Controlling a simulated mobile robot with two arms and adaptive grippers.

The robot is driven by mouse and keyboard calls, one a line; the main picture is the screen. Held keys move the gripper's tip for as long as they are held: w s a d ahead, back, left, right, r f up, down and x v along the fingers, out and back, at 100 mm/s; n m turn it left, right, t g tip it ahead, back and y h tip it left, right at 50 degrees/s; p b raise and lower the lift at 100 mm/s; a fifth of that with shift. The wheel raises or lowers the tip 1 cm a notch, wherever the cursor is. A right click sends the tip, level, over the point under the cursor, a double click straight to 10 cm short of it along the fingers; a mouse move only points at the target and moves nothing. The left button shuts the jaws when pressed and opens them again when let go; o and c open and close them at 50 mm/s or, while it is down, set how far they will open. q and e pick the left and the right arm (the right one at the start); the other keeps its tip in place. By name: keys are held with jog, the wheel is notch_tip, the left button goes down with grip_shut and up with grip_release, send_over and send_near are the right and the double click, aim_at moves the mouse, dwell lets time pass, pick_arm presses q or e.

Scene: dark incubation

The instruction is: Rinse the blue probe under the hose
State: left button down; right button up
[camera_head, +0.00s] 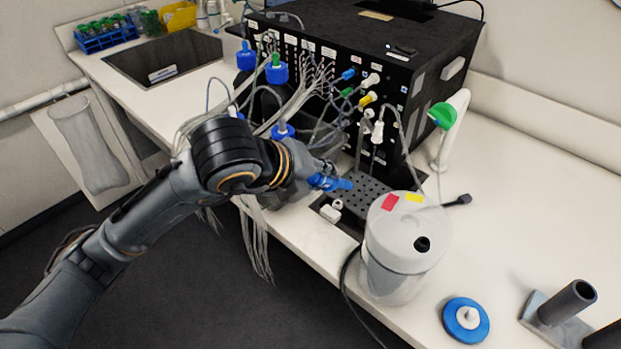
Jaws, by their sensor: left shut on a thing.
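My left gripper (318,171) reaches in from the left and is shut on the blue probe (331,183). The probe lies roughly level, its tip pointing right over the left part of a dark perforated drip tray (372,188). The fingers and the held end of the probe are partly hidden by the wrist. A pale hose with a white nozzle (377,132) hangs from the front of the black box, above and right of the probe, apart from it. I cannot see any water. My right gripper is not in view.
A lidded translucent bucket (380,272) stands just right of the tray. A small white block (331,212) sits before the tray. Blue-capped bottles (277,70) and many loose tubes crowd behind my arm. A blue disc (466,320) and a dark cylinder stand (566,304) are at lower right.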

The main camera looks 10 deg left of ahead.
aim_at(351, 183)
pick_arm(q)
jog(key=w+d, duration=0.1)
jog(key=w+d+f, duration=0.1)
jog(key=w, duration=0.1)
jog(key=shift+w+d, duration=0.2)
jog(key=w+d+b, duration=0.1)
jog(key=w, duration=0.1)
jog(key=w+d, duration=0.2)
jog(key=shift+f+b, duration=0.2)
jog(key=shift+b, duration=0.2)
jog(key=shift+w+d+r, duration=0.1)
jog(key=shift+w+d, duration=0.3)
jog(key=shift+w, duration=0.15)
dwell(0.5)
jog(key=shift+s+a, duration=0.25)
jog(key=s+a, duration=0.2)
jog(key=s, duration=0.1)
jog(key=s+a+r+b, duration=0.1)
jog(key=s+a, duration=0.2)
jog(key=s+a+r, duration=0.1)
jog(key=s+a, duration=0.1)
jog(key=s, duration=0.2)
jog(key=shift+a+b, duration=0.15)
jog(key=shift+b, duration=0.15)
